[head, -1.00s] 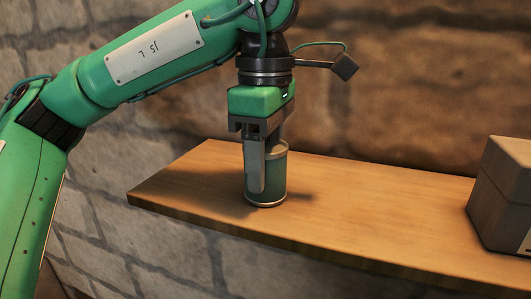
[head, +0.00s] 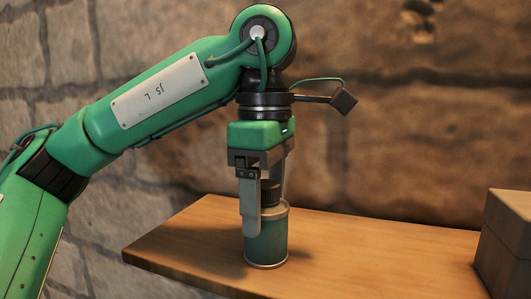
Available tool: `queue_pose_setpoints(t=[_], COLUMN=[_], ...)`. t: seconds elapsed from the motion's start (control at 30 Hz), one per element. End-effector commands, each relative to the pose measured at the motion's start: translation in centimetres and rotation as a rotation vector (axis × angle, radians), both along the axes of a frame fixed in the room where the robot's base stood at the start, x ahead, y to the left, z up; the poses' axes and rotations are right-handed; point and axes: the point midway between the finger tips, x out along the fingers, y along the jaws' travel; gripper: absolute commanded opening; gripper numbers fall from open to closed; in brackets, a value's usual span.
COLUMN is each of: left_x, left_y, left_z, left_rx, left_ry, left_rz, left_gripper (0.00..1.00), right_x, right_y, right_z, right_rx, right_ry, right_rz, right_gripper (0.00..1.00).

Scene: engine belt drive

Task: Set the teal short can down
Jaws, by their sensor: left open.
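The teal short can (head: 267,243) stands upright on the wooden shelf (head: 370,250), left of the shelf's middle. My left gripper (head: 262,218) points straight down over it. Its fingers are open, with the near finger in front of the can's upper left side and the other finger partly hidden behind the can's rim. The fingertips reach down only along the upper part of the can, and I cannot tell whether they touch it. My right gripper is not in view.
A grey-brown box (head: 505,245) stands on the shelf at the right edge of the picture. The shelf between the can and the box is clear. A stone wall (head: 420,130) rises behind the shelf.

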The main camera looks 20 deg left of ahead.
Motion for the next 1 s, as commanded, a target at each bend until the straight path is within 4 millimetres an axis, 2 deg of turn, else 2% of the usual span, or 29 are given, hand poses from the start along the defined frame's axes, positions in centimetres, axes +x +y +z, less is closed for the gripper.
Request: queue_pose_setpoints(t=[0.4, 0.6, 0.8, 1.0], left_x=[0.0, 0.0, 0.0, 0.0], left_y=[-0.1, -0.1, -0.1, -0.1], left_z=[5.9, 8.1, 9.1, 9.2], left_rx=[0.001, 0.001, 0.000, 0.000], left_ry=[-0.004, -0.001, -0.001, -0.001], left_rz=[0.002, 0.000, -0.001, -0.002], left_gripper=[0.73, 0.73, 0.73, 0.73], right_x=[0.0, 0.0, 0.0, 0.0], right_y=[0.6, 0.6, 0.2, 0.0], right_z=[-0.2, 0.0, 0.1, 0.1], right_rx=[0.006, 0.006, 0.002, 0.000], right_ry=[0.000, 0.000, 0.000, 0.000], right_rz=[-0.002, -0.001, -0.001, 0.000], right_gripper=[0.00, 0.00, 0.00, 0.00])
